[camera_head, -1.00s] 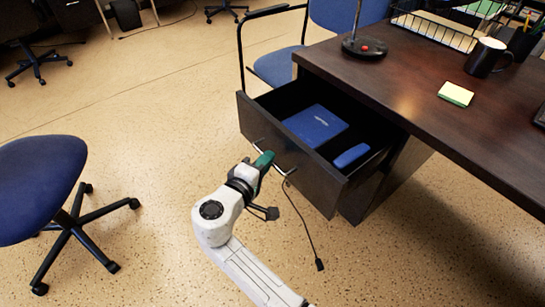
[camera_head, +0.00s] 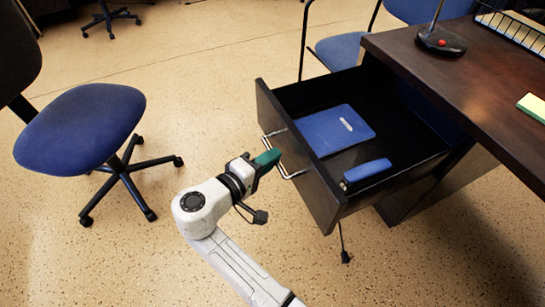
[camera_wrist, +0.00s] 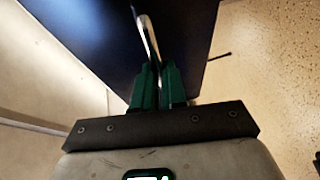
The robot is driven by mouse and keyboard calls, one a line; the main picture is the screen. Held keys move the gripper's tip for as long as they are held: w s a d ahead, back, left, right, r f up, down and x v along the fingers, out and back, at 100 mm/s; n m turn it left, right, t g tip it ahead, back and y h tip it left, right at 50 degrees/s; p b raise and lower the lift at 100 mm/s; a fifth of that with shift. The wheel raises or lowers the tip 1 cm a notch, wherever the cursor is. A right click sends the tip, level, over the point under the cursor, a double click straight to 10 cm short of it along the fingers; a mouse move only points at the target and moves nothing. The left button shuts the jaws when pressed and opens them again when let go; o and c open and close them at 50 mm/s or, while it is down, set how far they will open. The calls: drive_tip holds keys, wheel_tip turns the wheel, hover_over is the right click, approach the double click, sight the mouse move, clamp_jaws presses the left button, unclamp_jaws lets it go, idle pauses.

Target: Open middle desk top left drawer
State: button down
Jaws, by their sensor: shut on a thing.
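The desk's top left drawer (camera_head: 300,168) stands pulled far out in the head view, its dark front facing me. Its metal bar handle (camera_head: 294,175) is on the front. My gripper (camera_head: 268,158) is at the handle, with its green fingertips against it. In the wrist view my gripper (camera_wrist: 157,88) is shut on the handle (camera_wrist: 149,38), which shows as a curved metal bar between the green fingers. Inside the open drawer lie a blue box or book (camera_head: 334,130) and a smaller blue object (camera_head: 367,170).
A blue swivel chair (camera_head: 80,130) stands at the left. Another blue chair (camera_head: 343,50) is behind the drawer. The dark desk top (camera_head: 470,90) at the right holds a lamp base (camera_head: 441,41) and a sticky-note pad (camera_head: 533,106). Speckled floor is clear between the left chair and drawer.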

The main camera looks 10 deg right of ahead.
drive_tip(key=shift+f, duration=0.1)
drive_tip(key=c, duration=1.2)
unclamp_jaws()
drive_tip(key=p+v, duration=0.2)
drive_tip(key=v, duration=0.8)
drive_tip(key=shift+s+a, duration=0.25)
drive_tip(key=shift+a, duration=0.1)
